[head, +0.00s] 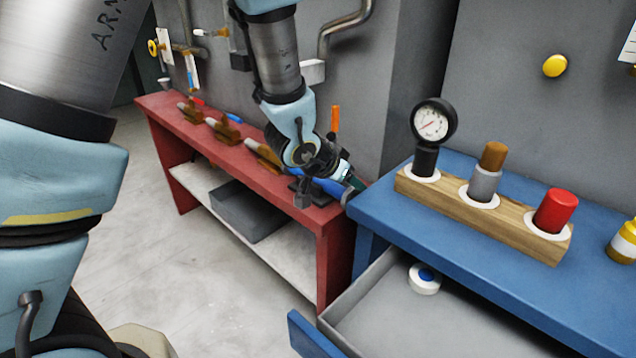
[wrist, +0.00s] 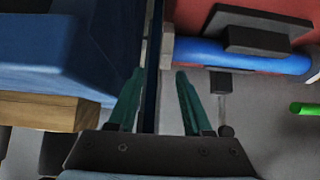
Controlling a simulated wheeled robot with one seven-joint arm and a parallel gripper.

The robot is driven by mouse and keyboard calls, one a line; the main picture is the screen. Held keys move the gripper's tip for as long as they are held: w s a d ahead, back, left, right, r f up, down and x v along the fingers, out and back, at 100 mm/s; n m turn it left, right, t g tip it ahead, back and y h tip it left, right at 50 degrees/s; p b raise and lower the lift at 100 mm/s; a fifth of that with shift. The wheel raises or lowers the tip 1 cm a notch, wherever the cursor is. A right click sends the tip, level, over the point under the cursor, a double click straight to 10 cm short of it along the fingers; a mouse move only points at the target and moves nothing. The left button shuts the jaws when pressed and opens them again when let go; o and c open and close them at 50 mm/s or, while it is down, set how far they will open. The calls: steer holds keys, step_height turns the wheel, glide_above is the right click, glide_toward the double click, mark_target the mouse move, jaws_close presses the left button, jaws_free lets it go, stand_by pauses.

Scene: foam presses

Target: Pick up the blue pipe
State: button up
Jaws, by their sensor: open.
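The blue pipe (wrist: 210,52) lies at the red bench's end in the wrist view, with a dark clamp-like block across it and a pale left end. In the head view, part of the blue pipe (head: 330,187) shows beneath my gripper, and the rest is hidden by my wrist. My gripper (wrist: 160,75) is open, with its two green fingers apart and nothing held. In the wrist view its fingertips are close to the pipe's left end; I cannot tell whether they touch it. In the head view my gripper (head: 345,174) is at the bench's right end.
The blue table (head: 390,203) stands right of the red bench (head: 237,146), a narrow gap between. On it a wooden block (head: 450,209) holds a gauge (head: 433,121) and two cylinders. An open drawer (head: 390,310) is below. A green object (wrist: 304,108) shows at right.

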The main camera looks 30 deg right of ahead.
steer(key=p+x, duration=0.1)
steer(key=x, duration=0.6)
steer(key=shift+w, duration=0.2)
steer(key=shift+c, duration=0.2)
jaws_close()
stand_by(1.1)
